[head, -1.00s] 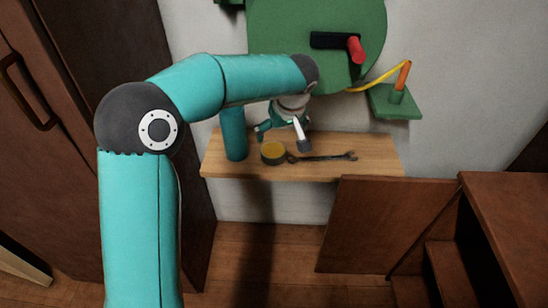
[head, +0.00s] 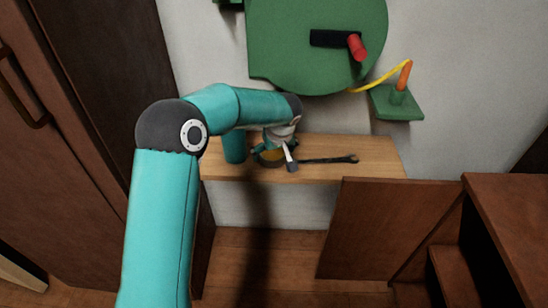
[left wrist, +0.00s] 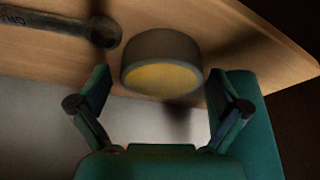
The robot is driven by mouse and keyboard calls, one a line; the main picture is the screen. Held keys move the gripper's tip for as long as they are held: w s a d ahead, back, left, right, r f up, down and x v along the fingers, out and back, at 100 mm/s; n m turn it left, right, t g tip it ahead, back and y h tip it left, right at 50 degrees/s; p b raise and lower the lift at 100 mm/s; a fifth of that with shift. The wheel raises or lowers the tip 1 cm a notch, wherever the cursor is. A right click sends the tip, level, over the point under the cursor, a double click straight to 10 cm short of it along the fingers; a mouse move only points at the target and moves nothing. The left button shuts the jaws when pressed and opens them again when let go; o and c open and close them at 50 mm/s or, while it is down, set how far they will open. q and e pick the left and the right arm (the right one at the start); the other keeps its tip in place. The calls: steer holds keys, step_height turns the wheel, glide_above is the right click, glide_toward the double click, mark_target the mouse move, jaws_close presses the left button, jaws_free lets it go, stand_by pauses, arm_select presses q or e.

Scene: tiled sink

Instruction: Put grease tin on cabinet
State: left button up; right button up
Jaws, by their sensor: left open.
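The grease tin (head: 272,157) is a short, round dark tin with yellow contents, standing on the wooden shelf. In the left wrist view the tin (left wrist: 162,62) is just ahead of my open fingers and roughly centred between them, with no clear contact. My left gripper (head: 275,151) is at the tin and partly hides it in the head view. Its two fingers show spread in the left wrist view (left wrist: 160,92). A brown cabinet (head: 511,208) stands at the lower right; a tall dark cabinet (head: 100,80) stands at the left. My right gripper is not in view.
A wrench (head: 328,160) lies right of the tin on the shelf (head: 375,165). A teal cylinder (head: 234,147) stands close left of the tin. A brown panel (head: 385,228) stands below the shelf. A green disc (head: 315,45) with a red handle is on the wall above.

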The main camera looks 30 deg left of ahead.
arm_select(q)
steer(key=c, duration=1.2)
steer(key=shift+c, duration=1.1)
steer(key=shift+r, duration=0.15)
